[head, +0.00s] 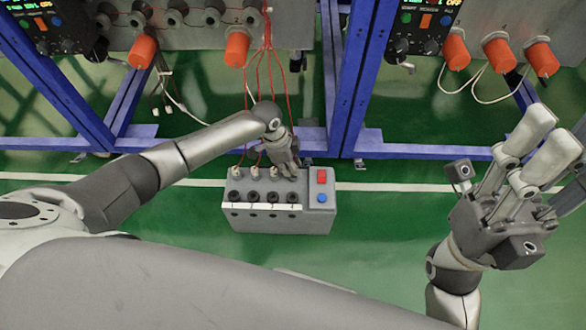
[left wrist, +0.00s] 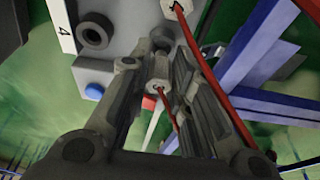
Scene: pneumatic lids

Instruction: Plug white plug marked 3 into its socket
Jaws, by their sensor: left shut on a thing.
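My left gripper (head: 288,168) is at the right back part of a grey box (head: 262,219). In the left wrist view its fingers (left wrist: 159,70) are shut on a white plug (left wrist: 157,88) with a red cable. The mark on this plug cannot be read. More white plugs (head: 254,172) stand along the box's back row. Black round sockets (head: 272,197) line the front row over a numbered white strip; the socket at 4 (left wrist: 93,36) shows near my fingers. My right gripper (head: 535,140) is open and empty at the right, away from the box.
Red cables (head: 264,65) rise to a grey panel with orange knobs (head: 237,48). Blue frames (head: 358,75) stand behind. Green floor (head: 390,240) is clear right of the box.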

